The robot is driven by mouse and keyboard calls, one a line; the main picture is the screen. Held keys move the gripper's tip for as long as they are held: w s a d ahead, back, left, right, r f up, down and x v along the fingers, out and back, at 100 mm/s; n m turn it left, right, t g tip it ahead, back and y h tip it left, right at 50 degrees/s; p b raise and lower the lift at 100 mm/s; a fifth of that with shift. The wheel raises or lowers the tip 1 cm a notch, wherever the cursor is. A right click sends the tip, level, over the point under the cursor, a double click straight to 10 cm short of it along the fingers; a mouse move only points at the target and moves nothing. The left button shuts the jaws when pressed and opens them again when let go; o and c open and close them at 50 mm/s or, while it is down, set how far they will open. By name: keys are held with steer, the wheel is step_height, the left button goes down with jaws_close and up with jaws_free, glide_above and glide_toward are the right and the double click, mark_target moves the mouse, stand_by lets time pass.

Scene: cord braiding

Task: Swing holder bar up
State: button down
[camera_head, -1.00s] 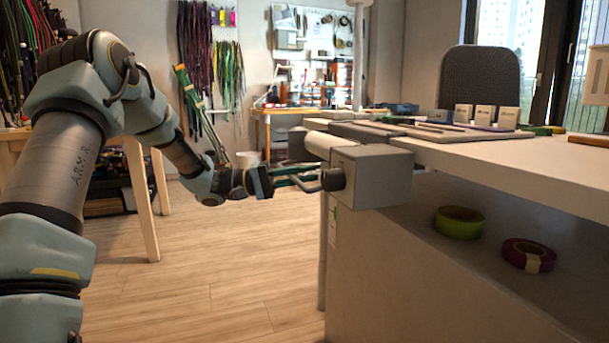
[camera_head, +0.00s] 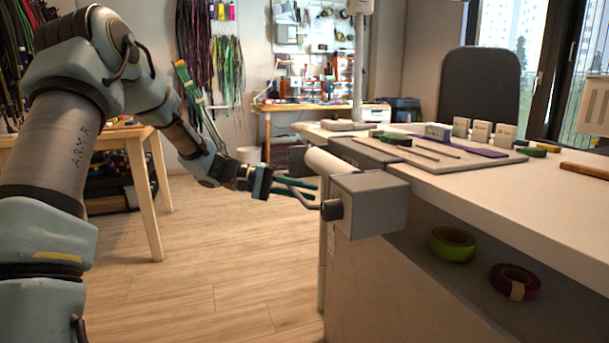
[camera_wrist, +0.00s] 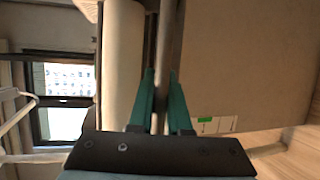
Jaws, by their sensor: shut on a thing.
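The holder bar (camera_head: 302,204) is a thin grey metal rod on a dark round pivot knob at the front of a grey box (camera_head: 378,206) on the table's left corner. It slants up and left from the knob, out over the floor. My gripper (camera_head: 300,190), with teal fingers, is shut on the bar. In the wrist view the bar (camera_wrist: 168,45) runs between the two teal fingers (camera_wrist: 163,100). A pale roll (camera_wrist: 122,60) lies alongside it, and also shows in the head view (camera_head: 327,162). The fingertip contact is small and partly hidden in the head view.
The white worktable (camera_head: 545,190) carries a grey board (camera_head: 430,158) with tools and several small boxes. A green tape roll (camera_head: 453,244) and a maroon one (camera_head: 515,281) lie on the shelf below. Open wooden floor lies left of the table.

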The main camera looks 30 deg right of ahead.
steer(key=n+t+y+p, duration=0.1)
steer(key=y+p, duration=0.3)
steer(key=p, duration=0.4)
steer(key=d+r+n+t+y+p, duration=0.1)
steer(key=y+p, duration=0.3)
steer(key=p, duration=0.4)
steer(key=n+t+y+p, duration=0.1)
steer(key=y+p, duration=0.3)
steer(key=p, duration=0.4)
steer(key=shift+s+d+r+y, duration=0.1)
steer(key=shift+d+r+y, duration=0.25)
steer(key=shift+y, duration=0.05)
steer(key=shift+f, duration=0.1)
steer(key=c, duration=0.9)
jaws_free()
steer(key=shift+o, duration=0.2)
